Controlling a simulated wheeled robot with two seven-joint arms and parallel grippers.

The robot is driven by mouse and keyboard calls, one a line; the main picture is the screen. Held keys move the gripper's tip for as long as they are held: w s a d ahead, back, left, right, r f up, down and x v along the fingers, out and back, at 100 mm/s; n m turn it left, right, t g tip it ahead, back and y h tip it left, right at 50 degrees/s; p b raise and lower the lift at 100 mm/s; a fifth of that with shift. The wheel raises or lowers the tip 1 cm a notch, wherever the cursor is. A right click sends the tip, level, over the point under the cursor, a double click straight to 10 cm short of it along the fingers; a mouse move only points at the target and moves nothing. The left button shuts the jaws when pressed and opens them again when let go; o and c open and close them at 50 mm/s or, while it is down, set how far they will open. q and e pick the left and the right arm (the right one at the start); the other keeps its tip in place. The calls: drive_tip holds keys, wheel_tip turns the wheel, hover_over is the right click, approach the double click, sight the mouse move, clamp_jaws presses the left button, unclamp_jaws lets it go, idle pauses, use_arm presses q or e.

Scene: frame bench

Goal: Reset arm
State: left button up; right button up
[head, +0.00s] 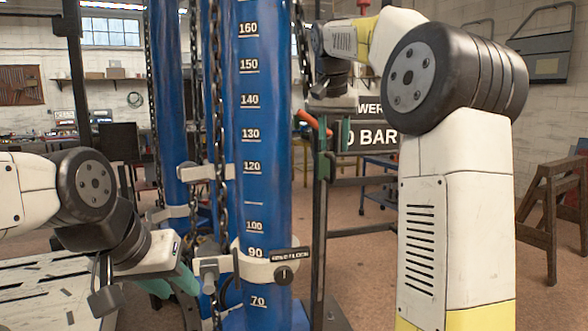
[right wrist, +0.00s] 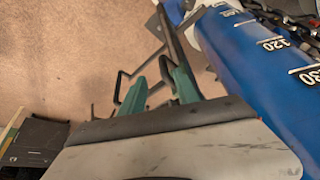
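My left gripper (head: 178,288) is low at the left in the head view, beside a white clamp on the blue columns. Its two teal fingers show apart, and I see nothing between them. My right arm rises at the right and bends over to the middle, where my right gripper (head: 334,132) hangs down beside a dark post. In the right wrist view, the teal fingers of the right gripper (right wrist: 158,78) stand apart with nothing gripped between them.
A blue column (head: 258,150) with white number marks stands in the middle, with chains (head: 218,120) beside it and a white clamp (head: 262,268) around it. An orange handle (head: 314,122) is close to my right gripper. A wooden trestle (head: 550,215) stands at the right.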

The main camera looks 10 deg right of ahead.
drive_tip(key=s+a+f+n+y, duration=0.1)
drive_tip(key=s+f, duration=0.5)
drive_tip(key=s, duration=0.3)
drive_tip(key=s+a+f+n+t+y, duration=0.1)
drive_tip(key=s+f+n, duration=0.1)
drive_tip(key=s+f, duration=0.4)
drive_tip(key=s+a+f+n+t+y, duration=0.1)
drive_tip(key=s+f, duration=0.5)
drive_tip(key=s, duration=0.7)
drive_tip(key=shift+s+a+f+n+y, duration=0.25)
drive_tip(key=shift+a+f+n+y, duration=0.15)
drive_tip(key=shift+a+n, duration=0.2)
